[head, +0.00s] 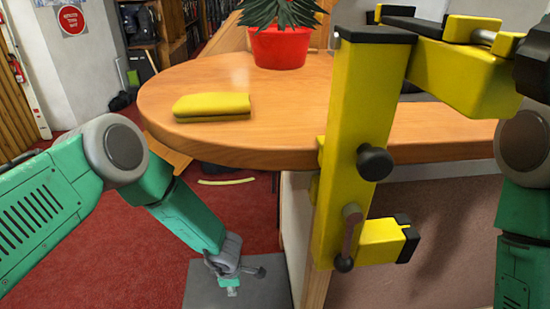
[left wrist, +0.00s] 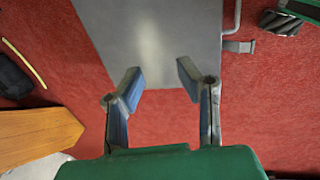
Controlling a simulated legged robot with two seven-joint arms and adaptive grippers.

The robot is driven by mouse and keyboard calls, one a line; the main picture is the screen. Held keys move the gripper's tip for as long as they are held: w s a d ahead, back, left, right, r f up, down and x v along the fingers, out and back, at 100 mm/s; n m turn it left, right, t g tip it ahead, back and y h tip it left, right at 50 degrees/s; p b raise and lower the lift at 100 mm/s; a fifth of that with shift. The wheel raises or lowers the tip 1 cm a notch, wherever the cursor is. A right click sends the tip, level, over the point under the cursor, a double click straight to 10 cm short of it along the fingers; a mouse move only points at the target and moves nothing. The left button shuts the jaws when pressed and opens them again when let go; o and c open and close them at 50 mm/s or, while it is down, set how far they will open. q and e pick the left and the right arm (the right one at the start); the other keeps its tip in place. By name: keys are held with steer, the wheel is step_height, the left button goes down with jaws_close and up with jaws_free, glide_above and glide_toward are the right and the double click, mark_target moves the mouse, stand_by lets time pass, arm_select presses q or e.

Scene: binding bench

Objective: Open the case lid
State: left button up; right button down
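A flat grey panel, which looks like the top of the case, lies low beside the bench in the head view (head: 210,285). In the left wrist view the grey panel (left wrist: 150,35) has a bent metal bar and a small tab on its right edge. My left gripper (head: 240,268) is over the panel in the head view. In the left wrist view it (left wrist: 158,78) is open and empty, its fingertips overlapping the panel's near edge. I cannot tell whether they touch it. My right arm is at the right of the head view, but its gripper is not visible.
A wooden table (head: 290,150) carries a folded yellow cloth (head: 212,106) and a red potted plant (head: 278,45). A large yellow clamp-like fixture (head: 360,130) stands at the table's front edge, in front of my right arm. Red carpet (head: 85,250) is open at left.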

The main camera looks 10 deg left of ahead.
arm_select(q)
steer(key=s+a+r+m+p, duration=0.2)
steer(key=s+r+m, duration=0.3)
steer(key=s, duration=0.5)
steer(key=s+a+r+m+g+p, duration=0.1)
steer(key=s+a+r+m+p, duration=0.2)
steer(key=s+r+m, duration=0.3)
steer(key=s+a+r+m+p, duration=0.3)
steer(key=s+m, duration=0.7)
steer(key=s, duration=0.4)
step_height(320, 180, up, 3)
steer(key=shift+a+f+g, duration=0.15)
steer(key=shift+a+g, duration=0.15)
steer(key=shift+a, duration=0.35)
